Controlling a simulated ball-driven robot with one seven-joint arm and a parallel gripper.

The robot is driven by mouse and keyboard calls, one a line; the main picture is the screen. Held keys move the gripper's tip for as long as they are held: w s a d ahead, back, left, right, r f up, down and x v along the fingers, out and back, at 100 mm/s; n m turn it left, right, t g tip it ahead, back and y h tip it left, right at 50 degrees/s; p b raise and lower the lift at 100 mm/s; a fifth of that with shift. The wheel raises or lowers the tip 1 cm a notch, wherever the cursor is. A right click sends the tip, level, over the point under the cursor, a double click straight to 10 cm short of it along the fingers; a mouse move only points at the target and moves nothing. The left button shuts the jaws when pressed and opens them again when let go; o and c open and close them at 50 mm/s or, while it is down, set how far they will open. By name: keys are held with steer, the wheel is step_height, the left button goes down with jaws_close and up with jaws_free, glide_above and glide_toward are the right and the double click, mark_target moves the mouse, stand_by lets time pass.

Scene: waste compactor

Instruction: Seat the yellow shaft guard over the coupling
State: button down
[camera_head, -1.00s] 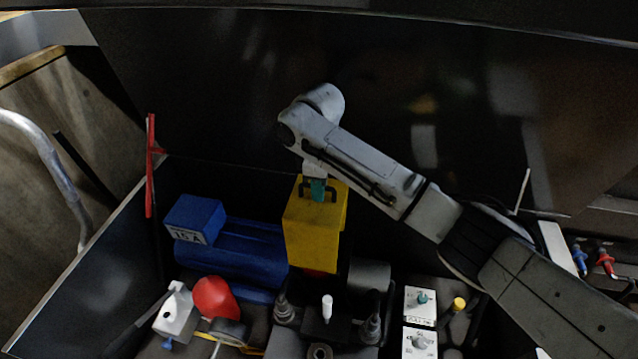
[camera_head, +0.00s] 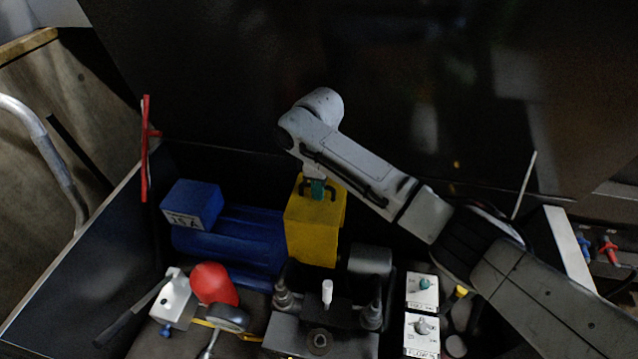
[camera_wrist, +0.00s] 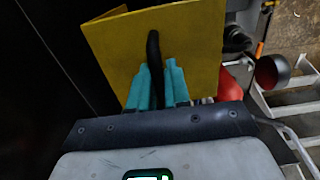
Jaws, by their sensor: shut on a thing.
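The yellow shaft guard (camera_head: 312,232) is a box-shaped cover with a black handle on top. It stands upright between the blue motor (camera_head: 235,240) and the dark pump housing (camera_head: 370,262). My gripper (camera_head: 317,189) has its teal fingers shut on the handle from above. In the wrist view the teal fingers (camera_wrist: 158,88) close around the black handle (camera_wrist: 154,52), with the guard's yellow top (camera_wrist: 195,45) beyond. The coupling is hidden by the guard, and I cannot tell whether the guard's lower edge touches its base.
A red ear-cup-like object (camera_head: 213,284), a grey-white tool (camera_head: 175,300) and a gauge-like disc (camera_head: 228,317) lie at front left. White switch boxes (camera_head: 422,290) stand at front right. A dark side wall (camera_head: 80,265) bounds the left; a dark panel rises behind.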

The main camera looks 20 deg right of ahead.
steer(key=shift+w+f+b, duration=0.1)
steer(key=shift+f+b, duration=6.1)
steer(key=shift+f, duration=3.85)
steer(key=c, duration=1)
jaws_free()
steer(key=shift+f, duration=0.15)
steer(key=shift+s+f, duration=0.15)
steer(key=shift+s, duration=0.05)
step_height(320, 180, up, 11)
steer(key=shift+w+r+p, duration=0.1)
steer(key=shift+w+p, duration=0.05)
steer(key=shift+p, duration=0.55)
